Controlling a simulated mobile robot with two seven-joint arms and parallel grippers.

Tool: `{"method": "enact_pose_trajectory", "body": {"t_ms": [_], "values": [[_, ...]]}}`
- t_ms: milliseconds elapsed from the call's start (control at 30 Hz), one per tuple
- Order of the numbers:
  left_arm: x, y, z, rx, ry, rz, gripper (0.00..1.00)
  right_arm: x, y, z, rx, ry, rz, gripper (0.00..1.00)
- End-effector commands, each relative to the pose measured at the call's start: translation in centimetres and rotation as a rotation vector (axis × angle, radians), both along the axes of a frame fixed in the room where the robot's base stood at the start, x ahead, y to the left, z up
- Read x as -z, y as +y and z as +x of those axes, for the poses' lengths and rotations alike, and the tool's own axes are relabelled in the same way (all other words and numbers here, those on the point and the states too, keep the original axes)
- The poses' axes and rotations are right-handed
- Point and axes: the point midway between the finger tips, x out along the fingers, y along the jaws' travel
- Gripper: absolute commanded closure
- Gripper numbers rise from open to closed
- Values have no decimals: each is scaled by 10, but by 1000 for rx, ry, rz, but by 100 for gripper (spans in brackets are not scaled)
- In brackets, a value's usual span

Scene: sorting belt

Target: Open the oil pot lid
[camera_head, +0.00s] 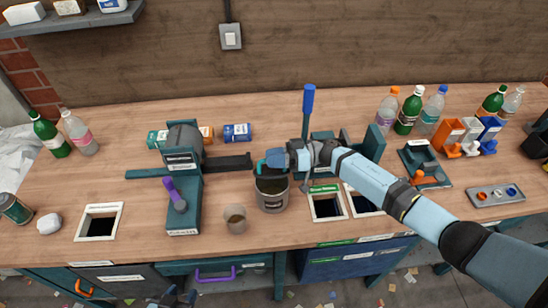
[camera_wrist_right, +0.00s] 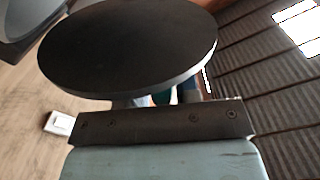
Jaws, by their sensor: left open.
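The oil pot (camera_head: 272,201) is a grey metal pot standing on the workbench, left of the square bench openings. Its dark top shows under my right gripper (camera_head: 270,162), which comes in from the right. In the right wrist view a round dark lid (camera_wrist_right: 130,45) sits at my right gripper (camera_wrist_right: 158,100) and covers the fingertips. The gripper appears shut on it, though the grip itself is hidden. In the head view the lid cannot be made out clearly. My left gripper (camera_head: 178,297) is open and low at the bottom edge, away from the pot.
A grey cup (camera_head: 235,219) stands close left of the pot. A teal machine with a purple lever (camera_head: 175,193) is further left. A blue-handled tool (camera_head: 308,103) rises behind the gripper. Bottles (camera_head: 409,110) and dispensers (camera_head: 466,133) stand at the right. The bench's back middle is mostly clear.

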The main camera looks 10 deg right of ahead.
Motion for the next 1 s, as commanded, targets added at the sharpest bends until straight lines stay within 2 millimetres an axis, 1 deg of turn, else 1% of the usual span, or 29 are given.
{"method": "enact_pose_trajectory", "body": {"t_ms": [300, 367, 467, 567, 800, 900, 1000], "values": [[-1, -1, 0, 1, -1, -2, 57, 1, 0, -1, -1, 2, -1, 60], [-1, -1, 0, 1, -2, -3, 57, 2, -3, -1, -1, 2, -2, 60], [2, -1, 0, 1, -2, -3, 57, 3, -13, -1, 0, 1, -3, 60], [6, -2, 0, 1, -2, -4, 57, 4, -31, 0, 1, 2, -4, 60], [19, -5, 0, 7, 3, -9, 57, 4, -87, 0, 1, 2, -4, 60], [22, -7, 0, 9, 3, -11, 57, 4, -107, 0, 0, 1, -3, 60], [24, -7, 1, 11, 2, -11, 57, 3, -122, 1, 0, 2, -2, 60]]}}
